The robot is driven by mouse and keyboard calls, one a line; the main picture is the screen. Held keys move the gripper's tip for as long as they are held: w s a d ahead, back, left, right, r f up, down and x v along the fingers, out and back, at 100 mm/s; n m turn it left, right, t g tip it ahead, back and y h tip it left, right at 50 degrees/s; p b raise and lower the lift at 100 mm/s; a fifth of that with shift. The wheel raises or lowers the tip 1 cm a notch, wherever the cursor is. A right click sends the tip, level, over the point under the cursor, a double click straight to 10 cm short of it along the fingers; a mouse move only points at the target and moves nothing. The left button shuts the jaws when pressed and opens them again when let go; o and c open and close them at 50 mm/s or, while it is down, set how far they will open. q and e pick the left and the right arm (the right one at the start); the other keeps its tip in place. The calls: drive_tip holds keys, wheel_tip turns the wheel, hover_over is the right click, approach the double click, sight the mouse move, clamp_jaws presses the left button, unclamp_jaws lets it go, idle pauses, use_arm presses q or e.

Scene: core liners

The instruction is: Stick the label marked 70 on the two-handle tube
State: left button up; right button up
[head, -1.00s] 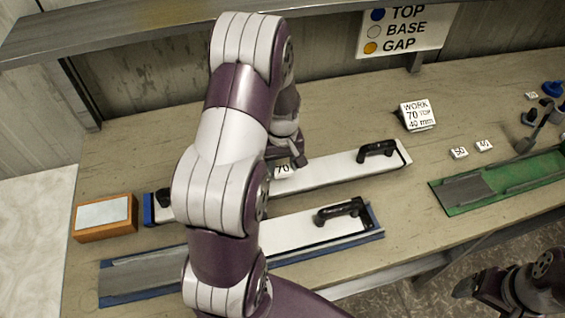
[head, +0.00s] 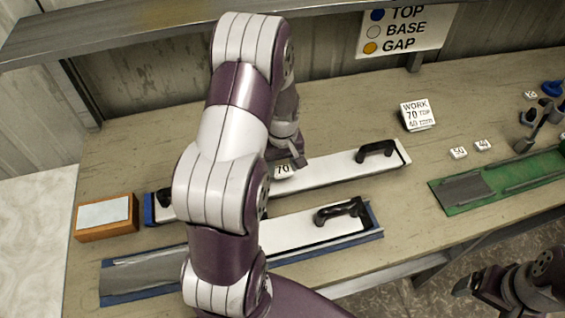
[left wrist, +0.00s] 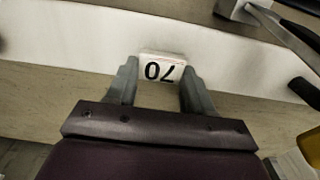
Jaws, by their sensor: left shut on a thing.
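My left gripper (head: 284,161) is shut on the small white label marked 70 (head: 283,170). In the left wrist view, the label (left wrist: 162,68) sits between the two fingers (left wrist: 160,88), its number upside down. The two-handle tube (head: 335,170) is the long white one at the back, with a blue left end and a black handle (head: 376,151) near its right end. A second dark handle shows near its left end, partly behind my arm. The label overlaps the tube's front edge; I cannot tell whether they touch. My right gripper (head: 468,287) is at the lower right, its opening unclear.
A second white tube (head: 300,232) with a black handle lies in front in a blue tray. An orange-framed box (head: 104,216) stands at left. A WORK card (head: 417,115), labels 50 (head: 459,153) and 40 (head: 483,145), and a green tray (head: 500,184) are to the right.

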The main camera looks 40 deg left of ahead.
use_arm(q)
drive_tip(key=shift+f+b, duration=0.65)
drive_tip(key=shift+f, duration=0.45)
idle(0.3)
idle(0.3)
drive_tip(key=o, duration=1.4)
drive_tip(key=shift+r, duration=0.15)
wheel_tip(320, 180, up, 7)
drive_tip(key=p, duration=0.6)
drive_tip(key=shift+p, duration=0.3)
